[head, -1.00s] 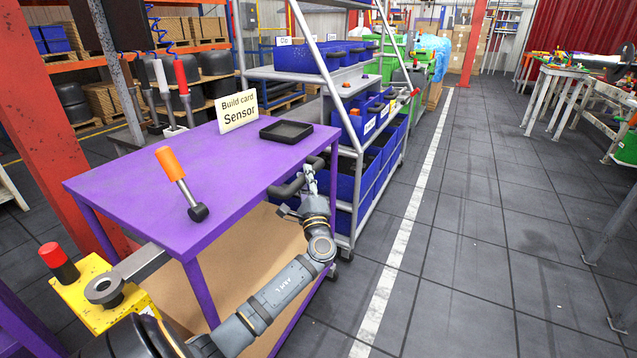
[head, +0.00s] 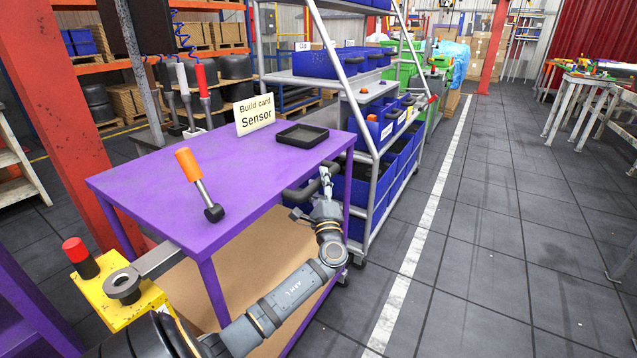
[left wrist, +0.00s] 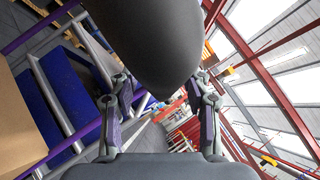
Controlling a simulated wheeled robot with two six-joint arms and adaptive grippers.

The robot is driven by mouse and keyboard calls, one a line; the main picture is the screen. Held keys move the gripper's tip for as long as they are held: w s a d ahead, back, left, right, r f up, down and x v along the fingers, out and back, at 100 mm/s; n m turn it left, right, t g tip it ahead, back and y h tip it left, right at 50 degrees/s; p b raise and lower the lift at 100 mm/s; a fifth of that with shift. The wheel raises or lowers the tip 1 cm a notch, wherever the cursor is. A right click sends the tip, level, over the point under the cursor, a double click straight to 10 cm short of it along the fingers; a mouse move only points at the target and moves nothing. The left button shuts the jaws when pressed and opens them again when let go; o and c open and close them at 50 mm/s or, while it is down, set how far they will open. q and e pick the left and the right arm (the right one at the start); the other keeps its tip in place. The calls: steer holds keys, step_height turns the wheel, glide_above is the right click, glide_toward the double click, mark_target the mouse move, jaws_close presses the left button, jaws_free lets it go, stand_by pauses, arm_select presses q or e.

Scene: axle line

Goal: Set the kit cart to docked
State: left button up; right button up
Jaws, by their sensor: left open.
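The kit cart (head: 150,190) is a purple table with a wooden lower shelf. A dark handle (head: 300,194) sticks out at its right end. My left gripper (head: 326,180) is open at this handle. In the left wrist view a large dark rounded part (left wrist: 155,40) fills the space between the open fingers (left wrist: 158,105); whether they touch it cannot be told. A grey bar with a ring (head: 122,285) reaches from the cart's near left side over a yellow block (head: 148,300) with a red knob (head: 75,248). Whether the ring is latched cannot be told. My right gripper is not seen.
On the cart are an orange-handled lever (head: 188,163), a "Build card Sensor" sign (head: 255,113) and a black tray (head: 302,136). A rack of blue bins (head: 320,64) stands just beyond the cart. Open floor with a white line (head: 425,230) lies to the right.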

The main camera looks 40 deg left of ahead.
arm_select(q)
steer(key=v, duration=1.2)
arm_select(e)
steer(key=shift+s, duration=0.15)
arm_select(q)
steer(key=shift+w, duration=0.1)
